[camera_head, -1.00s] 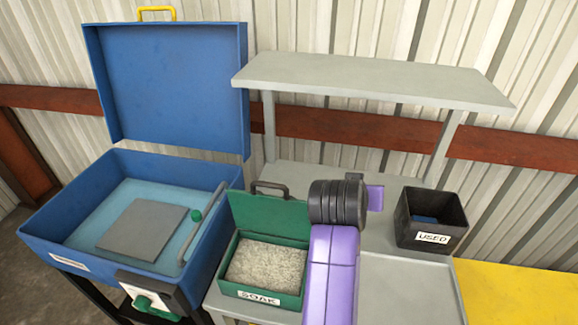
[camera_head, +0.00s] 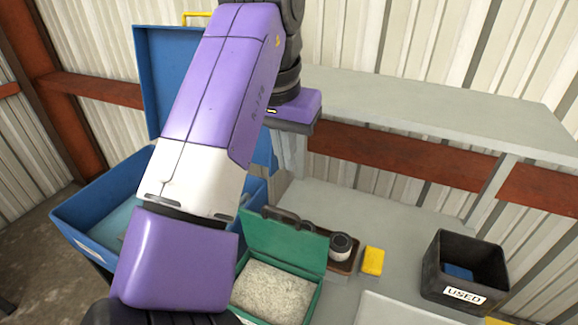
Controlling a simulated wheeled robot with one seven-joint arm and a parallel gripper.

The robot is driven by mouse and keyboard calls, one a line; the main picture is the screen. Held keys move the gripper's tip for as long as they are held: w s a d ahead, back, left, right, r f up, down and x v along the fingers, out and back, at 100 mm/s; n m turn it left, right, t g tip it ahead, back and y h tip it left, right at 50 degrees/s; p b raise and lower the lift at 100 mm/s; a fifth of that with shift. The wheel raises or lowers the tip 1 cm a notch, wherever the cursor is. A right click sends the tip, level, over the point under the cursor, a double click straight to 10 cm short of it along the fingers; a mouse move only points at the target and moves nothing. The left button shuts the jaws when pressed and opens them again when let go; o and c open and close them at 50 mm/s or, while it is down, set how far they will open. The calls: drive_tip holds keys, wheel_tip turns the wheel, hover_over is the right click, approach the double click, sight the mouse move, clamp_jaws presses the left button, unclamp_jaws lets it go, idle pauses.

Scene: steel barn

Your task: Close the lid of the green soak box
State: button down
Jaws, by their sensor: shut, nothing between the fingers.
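The green soak box (camera_head: 238,318) stands at the lower middle, partly cut off by the bottom edge and partly covered by my arm. It holds pale grey granular material. Its green lid (camera_head: 285,243) is open, standing up at the back of the box and leaning away, with a dark handle (camera_head: 287,213) on its top edge. My purple and white arm crosses the left and middle of the view, in front of the blue tank and to the left of the lid. I cannot make out my gripper's fingers in this view.
A large blue tank (camera_head: 85,220) with its raised blue lid (camera_head: 158,75) stands at left, mostly behind my arm. A dark round item (camera_head: 341,245) and a yellow block (camera_head: 373,261) sit right of the soak lid. A black USED bin (camera_head: 462,265) stands at right below a grey shelf (camera_head: 430,100).

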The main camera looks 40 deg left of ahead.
wheel_tip(320, 180, down, 8)
drive_tip(key=s+p, duration=0.2)
drive_tip(key=shift+d, duration=0.25)
drive_tip(key=shift+s, duration=0.1)
idle(0.5)
